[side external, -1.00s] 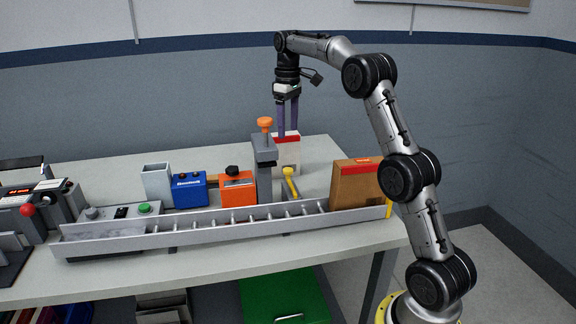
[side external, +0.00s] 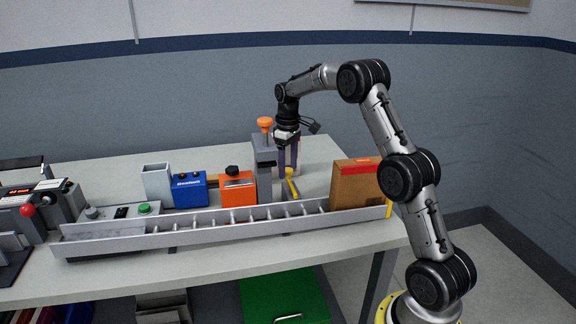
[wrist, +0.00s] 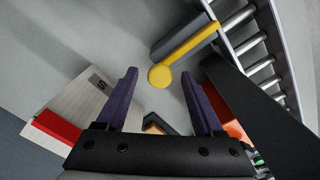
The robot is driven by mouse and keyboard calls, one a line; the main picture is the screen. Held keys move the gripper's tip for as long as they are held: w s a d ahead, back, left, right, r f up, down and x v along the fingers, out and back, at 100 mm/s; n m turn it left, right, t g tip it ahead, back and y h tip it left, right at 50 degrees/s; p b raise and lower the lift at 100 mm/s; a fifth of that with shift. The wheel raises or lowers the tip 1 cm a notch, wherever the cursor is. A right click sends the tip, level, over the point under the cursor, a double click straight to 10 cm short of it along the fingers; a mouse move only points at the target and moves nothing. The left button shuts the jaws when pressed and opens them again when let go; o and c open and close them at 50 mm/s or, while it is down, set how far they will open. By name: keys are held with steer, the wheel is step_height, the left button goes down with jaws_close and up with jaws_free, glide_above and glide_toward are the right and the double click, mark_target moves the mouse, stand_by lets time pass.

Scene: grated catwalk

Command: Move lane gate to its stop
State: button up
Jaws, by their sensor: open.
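The lane gate (side external: 291,183) is a yellow-topped bar beside the roller lane, behind its rail. In the wrist view the gate (wrist: 188,45) is a yellow arm with a round yellow end over a grey bar, and its far end reaches the rollers. My gripper (side external: 289,172) points down just behind the gate's near end. In the wrist view my gripper (wrist: 158,88) is open, with its purple fingers apart and the round yellow end showing between and beyond their tips. I cannot tell if a finger touches it. The gate's stop is not clearly identifiable.
The roller lane (side external: 240,219) runs along the table front. A brown box (side external: 355,184) stands at its right end. A grey post with an orange knob (side external: 265,125) stands left of my gripper. A white box with a red band (wrist: 82,112) lies close by in the wrist view.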

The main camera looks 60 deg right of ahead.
mark_target(294, 191)
steer(key=shift+c, duration=0.2)
jaws_close()
steer(key=shift+s+a, duration=2.6)
steer(key=shift+a, duration=0.05)
steer(key=shift+o, duration=0.2)
jaws_free()
step_height(294, 191, up, 14)
